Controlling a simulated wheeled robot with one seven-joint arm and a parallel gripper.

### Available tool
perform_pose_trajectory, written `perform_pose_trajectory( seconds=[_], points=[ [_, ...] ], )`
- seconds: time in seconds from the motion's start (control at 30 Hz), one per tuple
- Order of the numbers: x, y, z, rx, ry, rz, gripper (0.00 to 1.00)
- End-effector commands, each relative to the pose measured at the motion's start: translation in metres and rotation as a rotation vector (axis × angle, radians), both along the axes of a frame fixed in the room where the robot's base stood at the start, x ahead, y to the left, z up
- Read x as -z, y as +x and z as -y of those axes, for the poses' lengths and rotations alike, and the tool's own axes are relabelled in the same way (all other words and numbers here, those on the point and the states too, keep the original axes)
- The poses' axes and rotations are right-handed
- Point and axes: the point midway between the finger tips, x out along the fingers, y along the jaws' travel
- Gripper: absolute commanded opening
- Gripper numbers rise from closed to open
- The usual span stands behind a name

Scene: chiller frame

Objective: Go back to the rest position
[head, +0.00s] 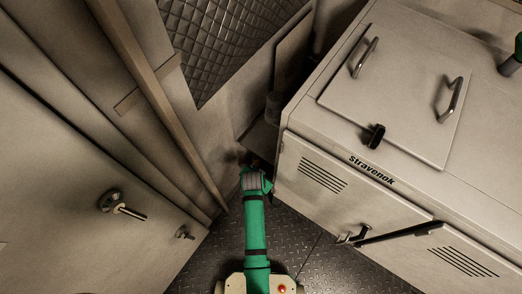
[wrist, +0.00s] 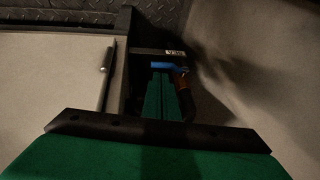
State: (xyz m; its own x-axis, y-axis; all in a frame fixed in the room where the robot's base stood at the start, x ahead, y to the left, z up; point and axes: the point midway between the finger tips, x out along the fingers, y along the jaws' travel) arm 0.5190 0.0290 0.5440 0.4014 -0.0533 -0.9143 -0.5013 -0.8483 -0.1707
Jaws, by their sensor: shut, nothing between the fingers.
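My gripper (wrist: 160,78) shows in the wrist view as two green fingers lying side by side, shut and empty. Just past the fingertips is a blue handle-like part (wrist: 168,66), with an orange-brown piece (wrist: 181,82) at its right end. I cannot tell whether the fingers touch it. In the head view my green arm reaches up from the bottom middle. Its end is at the dark gap beside the near left corner of the cabinet (head: 390,190), and the fingers cannot be made out there.
The cabinet, marked "Stravenok", has a lid (head: 398,85) with two handles and a black latch (head: 375,136). A long dark bar (head: 395,232) crosses its front. Open dark floor (head: 340,265) lies right of my arm.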

Motion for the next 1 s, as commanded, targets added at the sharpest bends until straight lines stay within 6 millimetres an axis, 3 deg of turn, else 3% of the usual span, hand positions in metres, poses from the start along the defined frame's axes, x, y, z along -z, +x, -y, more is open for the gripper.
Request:
perform_pose_trajectory(
  seconds=[0.23, 0.37, 0.67, 0.87, 1.0],
  points=[
    [0.000, -0.001, 0.003, 0.004, 0.001, 0.001, 0.00],
    [0.002, -0.013, 0.003, -0.014, 0.000, 0.022, 0.00],
    [-0.013, -0.085, 0.005, -0.139, -0.025, 0.205, 0.00],
    [-0.048, -0.136, 0.009, -0.218, -0.068, 0.348, 0.00],
    [-0.083, -0.170, 0.012, -0.264, -0.108, 0.446, 0.00]
  ],
)
